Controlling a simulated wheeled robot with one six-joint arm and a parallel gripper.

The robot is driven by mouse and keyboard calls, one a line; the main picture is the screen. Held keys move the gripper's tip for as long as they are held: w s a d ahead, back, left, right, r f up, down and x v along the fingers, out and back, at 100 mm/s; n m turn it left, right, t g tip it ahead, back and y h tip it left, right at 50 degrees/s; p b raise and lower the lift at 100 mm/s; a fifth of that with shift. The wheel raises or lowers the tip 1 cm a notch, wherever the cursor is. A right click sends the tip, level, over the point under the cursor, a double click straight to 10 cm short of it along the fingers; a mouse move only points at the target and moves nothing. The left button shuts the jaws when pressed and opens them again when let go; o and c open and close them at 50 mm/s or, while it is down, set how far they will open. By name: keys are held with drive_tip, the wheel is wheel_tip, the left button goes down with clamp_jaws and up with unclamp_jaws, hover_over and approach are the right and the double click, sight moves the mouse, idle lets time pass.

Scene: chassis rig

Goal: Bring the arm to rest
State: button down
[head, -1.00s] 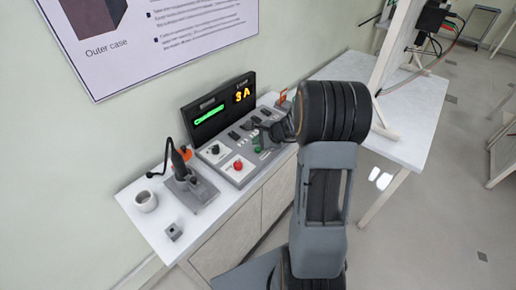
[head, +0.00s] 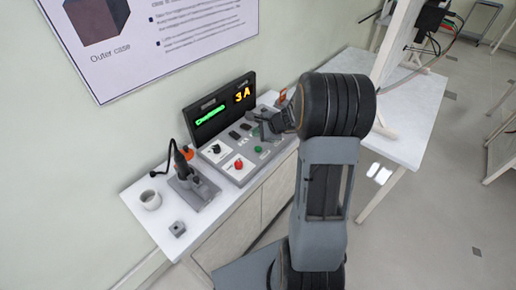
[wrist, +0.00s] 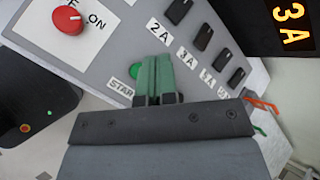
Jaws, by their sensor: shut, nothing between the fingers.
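My gripper (head: 262,122) is shut and empty, held above the right part of the grey control panel (head: 228,172). In the wrist view its two green fingers (wrist: 153,80) lie side by side, with their tips over the panel beside the green start button (wrist: 134,71). I cannot tell the exact gap to the panel. The green button (head: 258,149) also shows in the head view, apart from the fingers. My arm is bent and stands in front of the bench.
The panel carries a red knob (head: 239,164), black switches (wrist: 203,36) and a lit display (head: 222,106) reading 3 A. A white table (head: 405,125) is at right.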

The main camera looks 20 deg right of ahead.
idle(0.3)
drive_tip(key=shift+s+a+f+n, duration=0.1)
drive_tip(key=shift+s+n, duration=0.1)
drive_tip(key=shift+n, duration=0.2)
drive_tip(key=s+n+g, duration=0.1)
drive_tip(key=s+a+f+n, duration=0.1)
drive_tip(key=s+n+g, duration=0.1)
drive_tip(key=s, duration=0.1)
drive_tip(key=shift+a+f+g, duration=0.15)
drive_tip(key=shift+f+g, duration=0.15)
drive_tip(key=s+a+r+n+h, duration=0.2)
drive_tip(key=s+a+r+n, duration=0.2)
drive_tip(key=s+r+n, duration=0.2)
drive_tip(key=s+a+r+n+h, duration=0.3)
drive_tip(key=s+r+n, duration=0.4)
drive_tip(key=s+n, duration=0.3)
drive_tip(key=shift+s+a+g+h, duration=0.3)
drive_tip(key=shift+s+a, duration=0.25)
drive_tip(key=shift+a, duration=0.15)
